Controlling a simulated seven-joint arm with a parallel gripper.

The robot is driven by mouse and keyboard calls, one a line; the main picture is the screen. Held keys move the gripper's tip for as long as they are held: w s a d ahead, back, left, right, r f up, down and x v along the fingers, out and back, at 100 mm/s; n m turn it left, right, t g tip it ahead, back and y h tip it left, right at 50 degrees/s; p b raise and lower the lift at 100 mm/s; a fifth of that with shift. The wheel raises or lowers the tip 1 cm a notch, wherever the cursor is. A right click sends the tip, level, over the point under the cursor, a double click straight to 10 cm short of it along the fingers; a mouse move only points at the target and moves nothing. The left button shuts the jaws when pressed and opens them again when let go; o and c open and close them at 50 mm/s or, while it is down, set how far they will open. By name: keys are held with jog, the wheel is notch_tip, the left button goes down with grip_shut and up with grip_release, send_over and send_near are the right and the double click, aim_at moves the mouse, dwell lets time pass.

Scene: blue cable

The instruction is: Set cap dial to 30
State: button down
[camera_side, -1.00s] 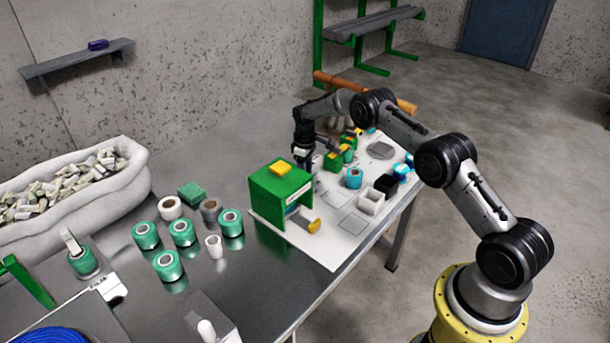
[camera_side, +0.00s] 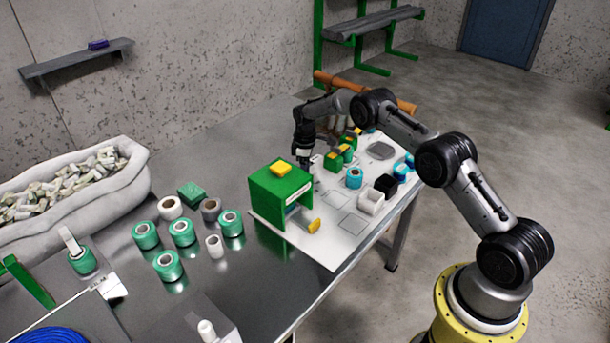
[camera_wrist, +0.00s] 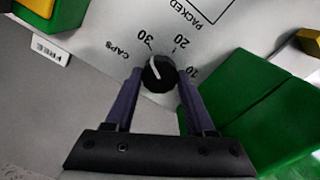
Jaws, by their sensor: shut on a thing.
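The caps dial (camera_wrist: 160,73) is a round black knob with a white pointer line, on the light panel (camera_wrist: 105,55). In the wrist view its scale reads 30 (camera_wrist: 145,37), 20 (camera_wrist: 180,42) and 10 (camera_wrist: 193,72). The white line points up and slightly left, roughly toward the 30. My gripper (camera_wrist: 159,80) has one purple-grey finger on each side of the knob and is shut on it. In the side view my gripper (camera_side: 304,160) is low behind the green box, and the dial cannot be made out there.
A green box (camera_side: 280,195) with a yellow block on top stands close beside my gripper. Green and yellow blocks (camera_side: 338,158), a cyan roll (camera_side: 354,177) and a white open box (camera_side: 370,201) are to the right. Several green rolls (camera_side: 183,232) stand at the left.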

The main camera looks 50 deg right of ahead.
jog(key=shift+c, duration=1.2)
grip_release()
notch_tip(320, 180, up, 14)
